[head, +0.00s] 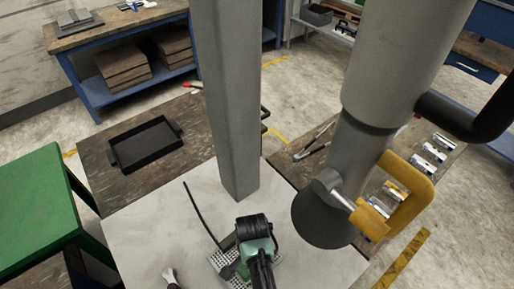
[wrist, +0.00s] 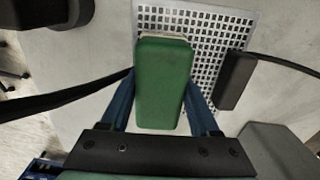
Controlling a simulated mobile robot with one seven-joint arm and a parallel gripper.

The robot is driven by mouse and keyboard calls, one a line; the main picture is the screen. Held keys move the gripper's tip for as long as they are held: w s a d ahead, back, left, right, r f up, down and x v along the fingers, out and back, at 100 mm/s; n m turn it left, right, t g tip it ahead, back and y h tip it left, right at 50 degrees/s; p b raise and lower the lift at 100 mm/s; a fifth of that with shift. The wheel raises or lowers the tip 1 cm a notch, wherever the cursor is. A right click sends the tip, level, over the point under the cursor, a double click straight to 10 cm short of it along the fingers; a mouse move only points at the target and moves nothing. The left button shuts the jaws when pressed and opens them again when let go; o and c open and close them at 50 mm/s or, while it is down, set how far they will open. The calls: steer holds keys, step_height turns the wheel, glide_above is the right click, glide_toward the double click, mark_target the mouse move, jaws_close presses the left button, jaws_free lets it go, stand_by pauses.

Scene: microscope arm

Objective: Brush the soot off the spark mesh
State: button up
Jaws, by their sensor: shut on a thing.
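A green block-shaped brush (wrist: 163,85) with a pale edge at its far end sits between the blue fingers of my gripper (wrist: 161,92), which is shut on it. The spark mesh (wrist: 212,40), a pale plate with rows of dark square holes, lies beyond and to the right of the brush. The brush overlaps the mesh's left part in the wrist view; I cannot tell whether they touch. In the head view the mesh (head: 217,260) shows beside my gripper (head: 240,272), partly hidden by my arm. Soot cannot be told apart from the dark holes.
A dark block (wrist: 235,80) with a black cable lies at the mesh's right in the wrist view. A grey post (head: 228,100) stands on the pale worktop (head: 140,225). A large grey cylinder with a yellow clamp (head: 418,175) is on the right. A black tray (head: 145,145) lies behind left.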

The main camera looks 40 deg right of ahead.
steer(key=shift+s+a+f, duration=0.1)
steer(key=shift+s+a+p, duration=0.15)
steer(key=shift+a+p, duration=0.5)
steer(key=shift+a, duration=0.6)
steer(key=shift+d, duration=0.15)
steer(key=shift+w+d+r, duration=0.1)
steer(key=shift+w+d, duration=0.05)
steer(key=shift+d, duration=0.45)
steer(key=shift+w+d+r, duration=0.1)
steer(key=shift+d, duration=0.5)
steer(key=shift+w+d+f+b, duration=0.15)
steer(key=shift+d+b, duration=0.5)
steer(key=shift+d, duration=0.6)
